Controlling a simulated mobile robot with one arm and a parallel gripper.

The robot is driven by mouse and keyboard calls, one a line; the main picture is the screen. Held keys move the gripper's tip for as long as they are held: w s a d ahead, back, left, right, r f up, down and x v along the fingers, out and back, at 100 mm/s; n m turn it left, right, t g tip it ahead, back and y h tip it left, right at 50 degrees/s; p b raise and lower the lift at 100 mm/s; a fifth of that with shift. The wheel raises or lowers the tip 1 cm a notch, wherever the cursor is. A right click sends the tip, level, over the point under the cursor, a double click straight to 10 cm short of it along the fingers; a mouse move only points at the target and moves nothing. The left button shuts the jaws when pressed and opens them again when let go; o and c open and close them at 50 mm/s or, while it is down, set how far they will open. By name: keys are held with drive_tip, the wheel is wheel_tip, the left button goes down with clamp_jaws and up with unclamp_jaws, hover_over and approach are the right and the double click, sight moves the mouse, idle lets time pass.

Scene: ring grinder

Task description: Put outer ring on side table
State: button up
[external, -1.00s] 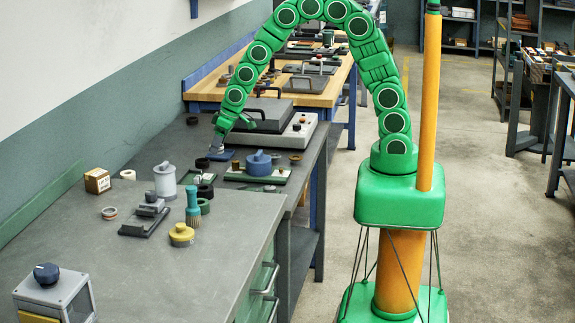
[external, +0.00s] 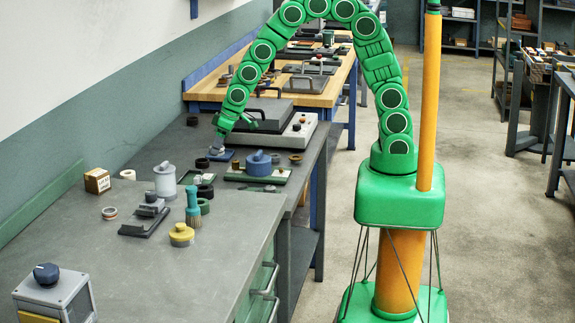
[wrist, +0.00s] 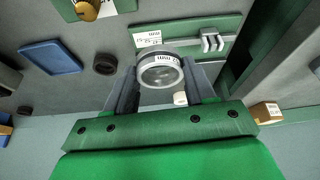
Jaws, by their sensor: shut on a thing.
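My gripper (wrist: 161,88) has its two grey fingers closed around a round metal ring (wrist: 160,57) with a printed white label, seen in the wrist view. In the external view my gripper (external: 218,147) is low over the far end of the grey bench, close to a small blue tray (external: 228,157). A small grey part at the fingertips there is probably the ring. I cannot tell whether the ring touches anything below it. The blue tray also shows in the wrist view (wrist: 50,57), left of the ring and apart from it. Which surface is the side table is not clear.
A green plate with a blue round part (external: 259,163) lies right of my gripper. A black-lidded machine (external: 275,125) stands behind it. A grey canister (external: 165,181) and several small parts stand nearer. A wood-topped table (external: 315,95) is farther back. A black ring (wrist: 105,64) lies left of the held ring.

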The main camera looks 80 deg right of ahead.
drive_tip(key=s+a+r+n, duration=0.1)
drive_tip(key=s+a+r, duration=0.2)
drive_tip(key=s+a, duration=0.4)
drive_tip(key=s+a+r+n, duration=0.1)
drive_tip(key=s+a+r, duration=0.25)
drive_tip(key=a, duration=0.55)
drive_tip(key=s+a+r, duration=0.2)
drive_tip(key=s+a, duration=0.2)
drive_tip(key=s, duration=0.4)
drive_tip(key=s+a+r+n+y, duration=0.1)
drive_tip(key=s+a, duration=0.3)
drive_tip(key=s, duration=0.4)
drive_tip(key=shift+r, duration=0.75)
drive_tip(key=shift+f, duration=0.1)
approach(234, 209)
drive_tip(key=shift+w+d+f, duration=0.1)
drive_tip(key=shift+w+d, duration=0.25)
drive_tip(key=shift+d, duration=0.15)
drive_tip(key=shift+w+a+f, duration=0.4)
drive_tip(key=shift+w+f, duration=0.05)
drive_tip(key=shift+f, duration=0.2)
drive_tip(key=shift+w+a+f, duration=0.4)
drive_tip(key=shift+f, duration=1.5)
drive_tip(key=shift+f, duration=0.2)
